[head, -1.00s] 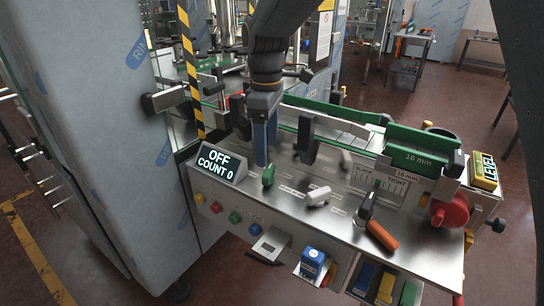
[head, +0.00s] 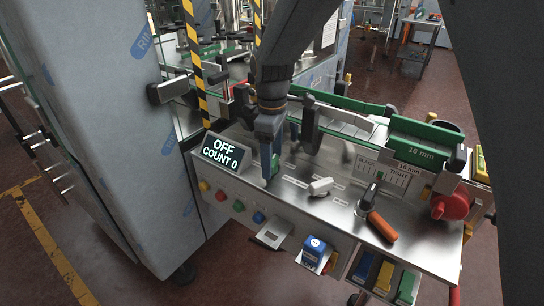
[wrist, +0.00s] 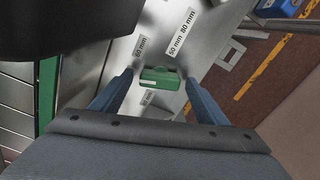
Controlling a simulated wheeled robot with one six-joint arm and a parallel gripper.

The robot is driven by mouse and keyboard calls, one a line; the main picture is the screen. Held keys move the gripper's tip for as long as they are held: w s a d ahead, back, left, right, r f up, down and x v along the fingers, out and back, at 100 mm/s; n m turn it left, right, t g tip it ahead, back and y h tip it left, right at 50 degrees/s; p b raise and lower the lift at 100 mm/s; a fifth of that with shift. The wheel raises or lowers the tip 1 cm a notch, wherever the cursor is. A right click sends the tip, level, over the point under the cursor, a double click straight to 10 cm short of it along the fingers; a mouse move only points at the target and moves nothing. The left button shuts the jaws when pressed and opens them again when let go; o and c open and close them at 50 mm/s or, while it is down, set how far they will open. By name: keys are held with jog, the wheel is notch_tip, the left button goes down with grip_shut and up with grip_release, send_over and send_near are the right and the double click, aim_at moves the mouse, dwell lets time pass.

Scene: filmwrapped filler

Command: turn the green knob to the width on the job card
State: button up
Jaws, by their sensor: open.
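The green knob (wrist: 160,78) shows in the wrist view between the two blue fingers of my open gripper (wrist: 159,82), with a gap on each side. Printed labels around it include 50 mm, 60 mm and 80 mm. In the head view the green knob (head: 276,163) is mostly hidden behind my gripper (head: 269,172), which is down over the panel (head: 290,206). I cannot tell which mark the knob points to. I cannot make out a job card with a readable width.
A display (head: 221,151) reads OFF, COUNT 0. To the right stand a white knob (head: 321,187), an orange-handled lever (head: 382,227) and a red knob (head: 452,205). Green rails (head: 420,137) marked 16 mm run behind. Coloured buttons (head: 220,196) line the front.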

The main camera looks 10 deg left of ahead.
jog(key=c, duration=1)
jog(key=shift+c, duration=0.2)
jog(key=shift+m, duration=0.5)
jog(key=m+p, duration=0.1)
jog(key=m, duration=0.2)
jog(key=shift+r+m+p, duration=0.1)
jog(key=shift+m+p, duration=0.2)
jog(key=m+p, duration=0.1)
jog(key=m, duration=0.3)
jog(key=shift+m, duration=0.4)
jog(key=o, duration=1)
jog(key=shift+o, duration=0.2)
